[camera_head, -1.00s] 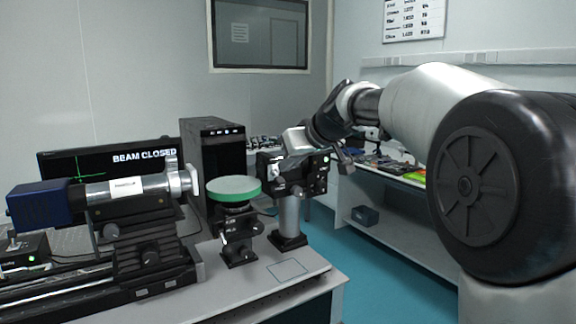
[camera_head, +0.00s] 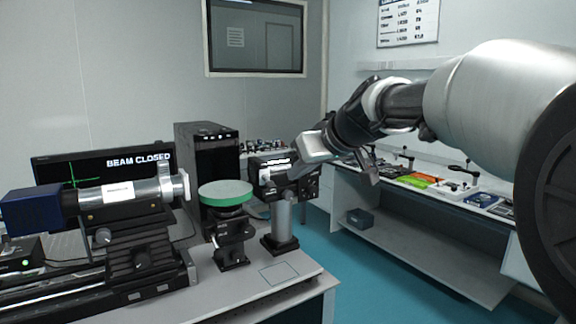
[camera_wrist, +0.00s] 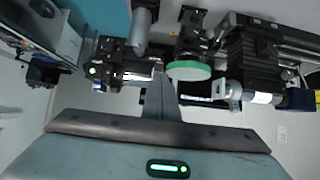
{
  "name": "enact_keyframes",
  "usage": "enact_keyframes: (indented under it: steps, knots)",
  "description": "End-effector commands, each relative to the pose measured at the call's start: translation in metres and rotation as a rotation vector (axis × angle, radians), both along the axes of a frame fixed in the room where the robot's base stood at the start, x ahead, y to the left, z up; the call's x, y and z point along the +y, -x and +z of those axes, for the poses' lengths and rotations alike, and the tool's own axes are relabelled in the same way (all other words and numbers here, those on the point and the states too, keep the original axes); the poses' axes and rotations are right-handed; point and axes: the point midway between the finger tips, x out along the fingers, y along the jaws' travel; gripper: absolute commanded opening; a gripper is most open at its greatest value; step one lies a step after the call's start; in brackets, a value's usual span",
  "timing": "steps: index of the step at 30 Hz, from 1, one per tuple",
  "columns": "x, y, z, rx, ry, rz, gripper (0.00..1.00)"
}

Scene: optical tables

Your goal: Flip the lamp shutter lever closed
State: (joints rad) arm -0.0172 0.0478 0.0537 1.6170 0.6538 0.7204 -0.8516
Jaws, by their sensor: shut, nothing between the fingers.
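A black box with small lights (camera_head: 268,179) stands on a grey post at the table's right end. In the head view the hand hangs just right of and above the box. The monitor (camera_head: 68,168) reads BEAM CLOSED.
A green-topped disc mount (camera_head: 226,194) stands left of the box. A silver cylinder with a blue end block (camera_head: 33,211) sits on a rail at left. A black computer tower (camera_head: 192,146) stands behind. A side bench (camera_head: 405,240) with small parts is at right, beyond blue floor.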

Motion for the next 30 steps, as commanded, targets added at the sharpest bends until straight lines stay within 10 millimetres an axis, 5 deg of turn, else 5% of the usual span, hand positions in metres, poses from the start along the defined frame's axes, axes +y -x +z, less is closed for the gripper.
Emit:
enact_keyframes:
  steps: [6,20,23,30]
  knots:
    - [-0.014,0.021,-0.008,0.000,0.001,-0.001,0.00]
    - [-0.017,0.028,-0.009,0.007,0.002,-0.004,0.00]
    - [-0.024,0.053,-0.017,0.047,0.011,-0.034,0.00]
    - [-0.072,0.182,-0.080,0.255,0.065,-0.246,0.00]
